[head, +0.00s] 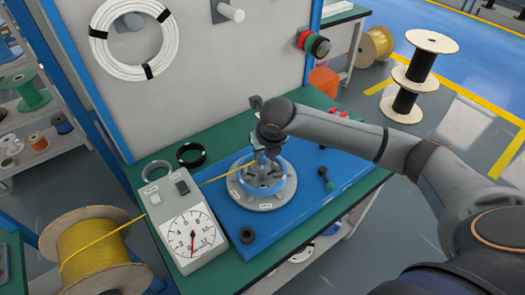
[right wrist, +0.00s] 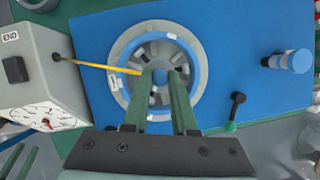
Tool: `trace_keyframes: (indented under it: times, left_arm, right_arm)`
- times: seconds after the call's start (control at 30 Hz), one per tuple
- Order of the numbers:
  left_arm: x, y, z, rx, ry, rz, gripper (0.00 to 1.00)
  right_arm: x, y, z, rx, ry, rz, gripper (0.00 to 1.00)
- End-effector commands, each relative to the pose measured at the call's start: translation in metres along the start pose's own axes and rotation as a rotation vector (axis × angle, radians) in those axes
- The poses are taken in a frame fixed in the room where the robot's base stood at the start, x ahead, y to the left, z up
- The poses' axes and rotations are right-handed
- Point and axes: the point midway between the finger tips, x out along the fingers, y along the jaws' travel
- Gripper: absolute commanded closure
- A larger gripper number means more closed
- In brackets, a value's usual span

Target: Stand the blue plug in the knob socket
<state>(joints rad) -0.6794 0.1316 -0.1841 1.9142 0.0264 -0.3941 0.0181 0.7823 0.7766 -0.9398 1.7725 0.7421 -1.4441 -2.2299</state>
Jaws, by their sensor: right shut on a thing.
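My right gripper (right wrist: 163,74) is shut over the middle of a round grey spoked fixture with a blue ring (right wrist: 112,75). A small blue piece, apparently the blue plug (right wrist: 172,77), shows between its fingertips; most of it is hidden. In the head view my right gripper (head: 263,152) points down above the same fixture (head: 240,197). I cannot tell whether the piece touches the hub. A blue cylinder with a paler end (right wrist: 290,62) is at the mat's right side. I cannot clearly pick out the knob socket. My left gripper is not in view.
A yellow cable (head: 218,178) runs from the grey dial box (head: 180,230) to the fixture. The blue mat (head: 300,217) also carries a black-and-green piece (head: 326,178) and a dark round piece (head: 247,235). Black rings (head: 190,155) lie behind the box. A yellow spool (head: 95,250) stands left.

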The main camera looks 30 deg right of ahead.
Motion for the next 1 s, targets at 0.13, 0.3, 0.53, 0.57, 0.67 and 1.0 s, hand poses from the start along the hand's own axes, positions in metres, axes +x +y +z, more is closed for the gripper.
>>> trace_keyframes:
  times: [0.13,0.3,0.53,0.57,0.67,1.0]
  left_arm:
    - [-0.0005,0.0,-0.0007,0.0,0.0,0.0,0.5]
    - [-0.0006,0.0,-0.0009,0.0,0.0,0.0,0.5]
    - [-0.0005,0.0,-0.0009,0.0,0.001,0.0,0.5]
    - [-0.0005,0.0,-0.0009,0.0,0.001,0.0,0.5]
    - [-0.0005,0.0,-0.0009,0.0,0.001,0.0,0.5]
    - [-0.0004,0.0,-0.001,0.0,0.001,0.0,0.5]
  right_arm:
    - [0.0022,0.0002,-0.0009,0.0,0.0,0.0,1.0]
    - [0.0032,0.0002,-0.0013,0.0,0.0,0.0,1.0]
    - [0.0031,0.0002,-0.0013,0.0,0.0,0.0,0.68]
    - [0.0031,0.0002,-0.0013,0.0,0.0,0.0,0.65]
    - [0.0031,0.0001,-0.0013,0.0,0.0,0.0,0.53]
    - [0.0029,0.0001,-0.0012,0.0,0.0,0.0,0.4]
